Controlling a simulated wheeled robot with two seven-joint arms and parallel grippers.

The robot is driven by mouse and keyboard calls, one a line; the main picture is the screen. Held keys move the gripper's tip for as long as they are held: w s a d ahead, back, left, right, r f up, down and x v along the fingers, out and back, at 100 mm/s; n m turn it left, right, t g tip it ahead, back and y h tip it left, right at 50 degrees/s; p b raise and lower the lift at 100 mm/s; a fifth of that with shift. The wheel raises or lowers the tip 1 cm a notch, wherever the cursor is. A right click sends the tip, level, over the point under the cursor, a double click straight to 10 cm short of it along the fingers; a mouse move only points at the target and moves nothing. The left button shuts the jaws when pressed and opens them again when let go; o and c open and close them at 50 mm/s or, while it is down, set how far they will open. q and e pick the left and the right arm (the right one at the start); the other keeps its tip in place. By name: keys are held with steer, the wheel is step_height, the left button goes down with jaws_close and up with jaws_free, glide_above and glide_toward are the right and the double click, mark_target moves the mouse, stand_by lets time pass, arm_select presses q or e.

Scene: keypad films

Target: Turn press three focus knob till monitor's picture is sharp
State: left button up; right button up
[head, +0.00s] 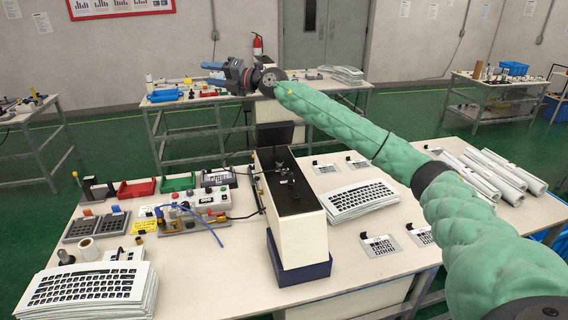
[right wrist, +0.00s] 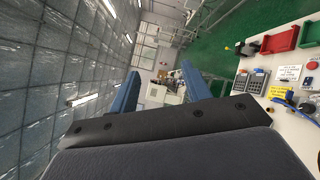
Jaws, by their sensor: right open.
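My right gripper (head: 213,75) is raised high at the end of the green-sleeved right arm, above and apart from the near table (head: 230,273). Its two blue fingers are spread and empty; they also show in the right wrist view (right wrist: 158,88). A bench unit (head: 195,208) with red buttons and small controls stands left of the middle of the table. Which press is number three, its focus knob and a monitor picture cannot be made out. My left gripper is not seen.
A tall pale box (head: 298,238) with a black top stands mid-table. Stacks of keypad films (head: 90,288) lie front left, and another stack (head: 357,200) lies right of the box. Red (head: 137,188) and green (head: 177,183) bins stand behind the bench unit. White rolls (head: 487,177) lie far right.

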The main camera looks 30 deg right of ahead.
steer(key=w+d+f+g+h, duration=0.1)
steer(key=d+f+g+h, duration=0.3)
steer(key=f, duration=0.8)
steer(key=m+g+h, duration=0.7)
steer(key=g+h, duration=0.2)
glide_above(284, 169)
step_height(284, 169, down, 13)
steer(key=shift+w+r, duration=0.1)
steer(key=shift+w, duration=0.05)
steer(key=shift+f+m, duration=0.2)
steer(key=shift+m, duration=0.1)
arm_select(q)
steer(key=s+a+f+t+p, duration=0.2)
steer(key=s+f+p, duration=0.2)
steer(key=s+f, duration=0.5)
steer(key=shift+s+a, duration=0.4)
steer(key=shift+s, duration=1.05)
arm_select(e)
steer(key=shift+f, duration=3.75)
